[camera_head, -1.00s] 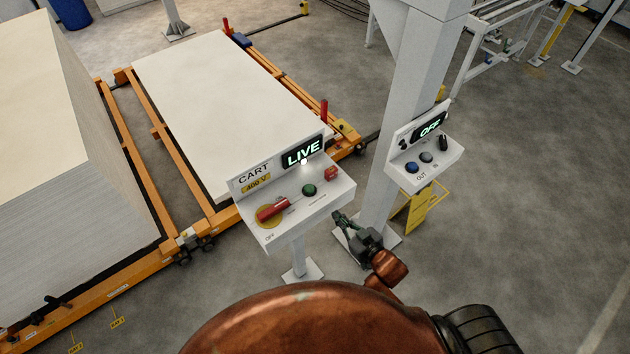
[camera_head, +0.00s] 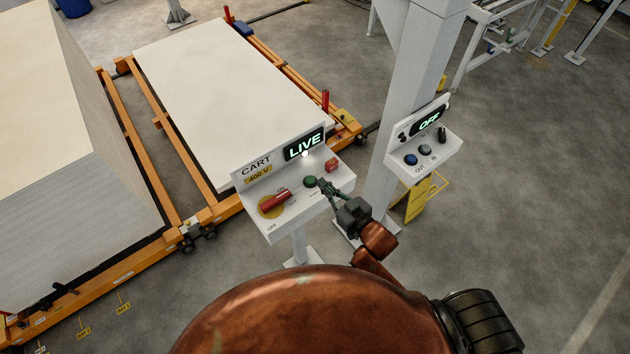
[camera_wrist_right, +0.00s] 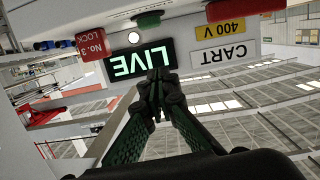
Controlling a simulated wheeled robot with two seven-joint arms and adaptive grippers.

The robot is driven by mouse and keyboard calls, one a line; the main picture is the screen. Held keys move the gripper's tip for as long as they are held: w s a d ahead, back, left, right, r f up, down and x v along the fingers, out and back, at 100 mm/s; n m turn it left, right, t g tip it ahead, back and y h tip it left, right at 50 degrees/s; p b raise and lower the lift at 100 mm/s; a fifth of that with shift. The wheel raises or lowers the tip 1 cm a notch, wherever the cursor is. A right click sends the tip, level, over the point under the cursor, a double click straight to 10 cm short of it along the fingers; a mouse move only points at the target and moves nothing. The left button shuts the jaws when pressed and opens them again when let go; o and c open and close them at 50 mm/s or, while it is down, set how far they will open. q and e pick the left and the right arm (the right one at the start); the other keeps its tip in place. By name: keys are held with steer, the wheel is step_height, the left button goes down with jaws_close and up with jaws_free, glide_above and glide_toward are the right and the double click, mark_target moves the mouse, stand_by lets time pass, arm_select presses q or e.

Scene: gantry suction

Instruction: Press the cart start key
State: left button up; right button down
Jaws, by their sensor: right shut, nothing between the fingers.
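The CART console (camera_head: 290,222) stands on a post, with a lit LIVE display (camera_head: 304,146) and a 400 V label. Its green round key (camera_head: 310,181) sits on the sloping top between a red handle (camera_head: 275,202) on a yellow disc and a red block (camera_head: 331,165). The green key also shows in the wrist view (camera_wrist_right: 148,18), at the top edge. My right gripper (camera_head: 323,185) is shut and empty, its fingertips close to the right of the key in the head view. In the wrist view the fingertips (camera_wrist_right: 156,76) appear apart from the key. My left gripper is out of view.
A second console (camera_head: 424,158) reading OFF, with blue and black buttons, is mounted on the grey column (camera_head: 405,100) to the right. An orange-framed cart with a white sheet stack (camera_head: 225,90) stands behind. In the wrist view the red block (camera_wrist_right: 91,43) reads No.3 LOCK.

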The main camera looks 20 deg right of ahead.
glide_above(315, 188)
steer(key=shift+a+f+p, duration=0.15)
steer(key=shift+f+p, duration=0.15)
steer(key=shift+p, duration=0.1)
step_height(315, 188, down, 3)
steer(key=shift+r, duration=0.1)
steer(key=shift+f, duration=0.75)
